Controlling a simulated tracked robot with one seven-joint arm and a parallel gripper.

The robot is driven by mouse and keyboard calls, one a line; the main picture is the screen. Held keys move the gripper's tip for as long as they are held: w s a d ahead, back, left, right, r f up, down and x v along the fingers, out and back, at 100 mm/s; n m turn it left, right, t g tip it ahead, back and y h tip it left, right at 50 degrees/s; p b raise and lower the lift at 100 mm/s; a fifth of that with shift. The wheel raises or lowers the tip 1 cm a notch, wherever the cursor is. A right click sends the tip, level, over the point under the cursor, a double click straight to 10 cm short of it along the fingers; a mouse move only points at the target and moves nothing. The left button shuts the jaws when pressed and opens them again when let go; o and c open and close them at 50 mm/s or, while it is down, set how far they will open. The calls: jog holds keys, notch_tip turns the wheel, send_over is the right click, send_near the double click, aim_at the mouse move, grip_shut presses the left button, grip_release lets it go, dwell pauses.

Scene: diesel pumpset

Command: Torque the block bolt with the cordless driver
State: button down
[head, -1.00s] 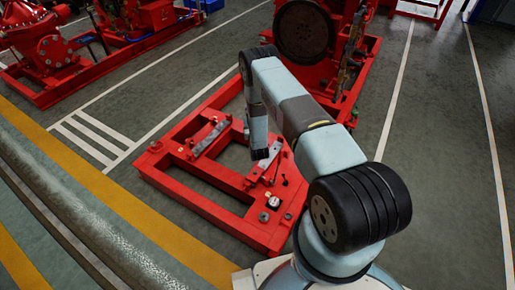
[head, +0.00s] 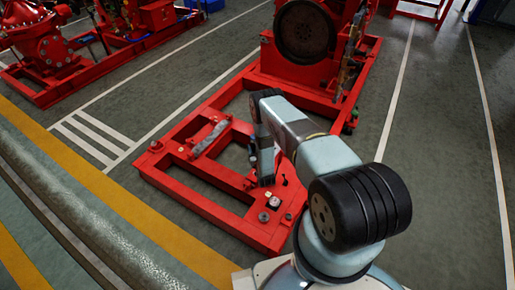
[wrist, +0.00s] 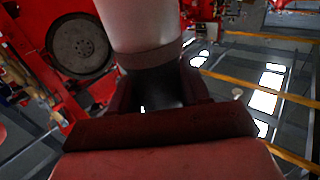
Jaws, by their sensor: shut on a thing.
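My gripper (wrist: 157,90) shows in the wrist view as two dark red fingers closed on a dark, shaded body, which I take to be the cordless driver (wrist: 153,86). In the head view my arm's end points down over the right side of the red skid frame, and a small dark and blue part (head: 252,148) shows at its left. The driver's tip is not clear. A grey mounting block (head: 209,138) lies on the left part of the frame. My arm mostly hides the matching block on the right. I cannot make out the block bolt.
The red skid frame (head: 190,174) has open gaps. A round fitting (head: 273,202), a grey cup-like part (head: 263,217) and a thin black upright piece (head: 284,180) are on its near right. The red engine with its dark flywheel (head: 302,30) stands behind.

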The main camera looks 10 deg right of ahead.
jog(key=shift+s, duration=0.15)
jog(key=shift+f, duration=2.8)
dwell(2.2)
jog(key=shift+r, duration=2.75)
